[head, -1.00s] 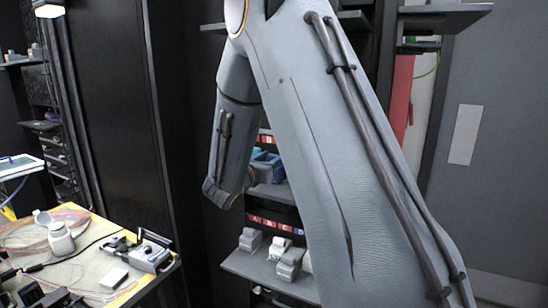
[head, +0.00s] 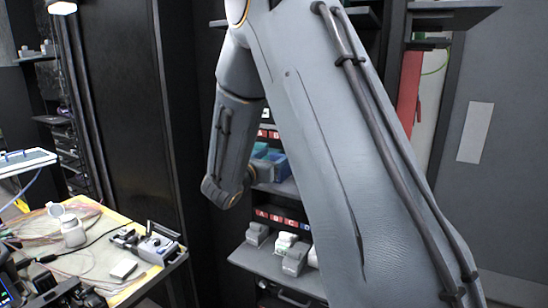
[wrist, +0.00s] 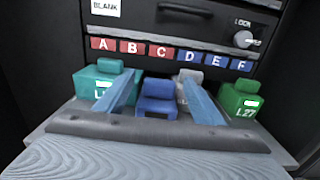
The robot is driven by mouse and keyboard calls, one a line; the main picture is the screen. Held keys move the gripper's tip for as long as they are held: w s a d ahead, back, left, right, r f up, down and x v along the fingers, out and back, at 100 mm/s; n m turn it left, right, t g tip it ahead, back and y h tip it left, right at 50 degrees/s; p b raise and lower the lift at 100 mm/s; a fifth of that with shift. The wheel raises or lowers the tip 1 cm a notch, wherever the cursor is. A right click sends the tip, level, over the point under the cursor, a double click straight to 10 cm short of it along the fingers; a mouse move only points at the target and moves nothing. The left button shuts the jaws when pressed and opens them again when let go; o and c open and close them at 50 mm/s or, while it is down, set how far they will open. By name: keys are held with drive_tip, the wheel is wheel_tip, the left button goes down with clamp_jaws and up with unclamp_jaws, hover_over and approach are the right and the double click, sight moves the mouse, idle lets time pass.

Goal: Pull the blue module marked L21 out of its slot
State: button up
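In the wrist view a blue module (wrist: 158,97) sits on the shelf below the red and blue A–F label strip. Its front label is mostly hidden by the dark bar of my gripper, so I cannot read its marking. My gripper (wrist: 160,84) is open, with one blue-grey finger on each side of the blue module. I cannot tell whether the fingers touch it. In the head view blue also shows on the upper shelf beside my arm (head: 277,164); my gripper is hidden there.
A teal module (wrist: 98,82) stands left of the fingers, a green module marked L27 (wrist: 241,98) right. A pale grey module (wrist: 187,74) is partly behind the right finger. A LOCK knob (wrist: 243,39) is above. A cluttered workbench (head: 150,279) stands left in the head view.

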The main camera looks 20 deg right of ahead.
drive_tip(key=b+v, duration=0.2)
drive_tip(key=v, duration=0.6)
drive_tip(key=shift+b, duration=0.35)
